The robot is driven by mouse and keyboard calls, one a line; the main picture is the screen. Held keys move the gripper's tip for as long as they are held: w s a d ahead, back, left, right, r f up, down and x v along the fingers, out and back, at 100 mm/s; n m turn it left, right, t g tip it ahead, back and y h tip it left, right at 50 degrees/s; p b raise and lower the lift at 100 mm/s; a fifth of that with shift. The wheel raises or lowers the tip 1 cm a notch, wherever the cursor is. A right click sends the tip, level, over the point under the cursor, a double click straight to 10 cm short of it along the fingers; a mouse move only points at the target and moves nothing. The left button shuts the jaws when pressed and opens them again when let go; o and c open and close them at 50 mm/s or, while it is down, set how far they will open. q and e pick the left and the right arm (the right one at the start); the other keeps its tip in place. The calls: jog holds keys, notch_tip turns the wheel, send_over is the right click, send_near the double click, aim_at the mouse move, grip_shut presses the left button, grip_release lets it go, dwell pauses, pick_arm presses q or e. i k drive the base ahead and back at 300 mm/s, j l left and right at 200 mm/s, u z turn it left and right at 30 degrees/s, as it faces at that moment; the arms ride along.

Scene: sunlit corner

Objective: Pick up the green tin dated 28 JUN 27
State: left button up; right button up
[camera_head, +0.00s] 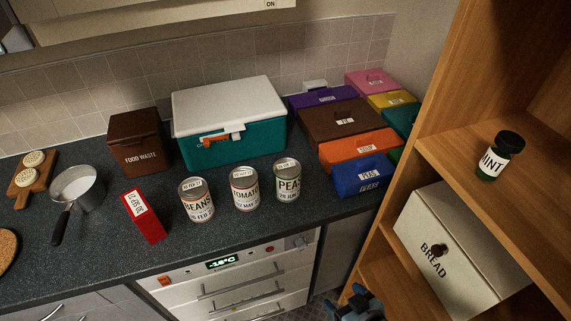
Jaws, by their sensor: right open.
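The green tin labelled PEAS (288,182) stands upright on the dark worktop, at the right end of a row of three tins. The lower line on its label seems to read 28 JUN; the year is too small to read. The TOMATO tin (245,190) stands close to its left, and the BEANS tin (197,201) is further left. My right gripper (362,302) shows at the bottom edge, open, below and in front of the worktop, well apart from the tins. My left gripper is not in view.
A blue box (358,180) stands just right of the PEAS tin, and a teal cool box (235,150) behind it. A red carton (145,218) is left of the tins. A wooden shelf unit (450,145) with a BREAD bin (470,235) rises at right.

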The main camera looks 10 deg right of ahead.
aim_at(287, 170)
jog(key=k+j, duration=0.1)
jog(key=j, duration=0.25)
jog(key=k+j+z, duration=0.15)
jog(key=j, duration=0.15)
jog(key=j+z, duration=0.1)
jog(key=j, duration=0.5)
jog(key=i+j+z, duration=0.15)
jog(key=j, duration=0.5)
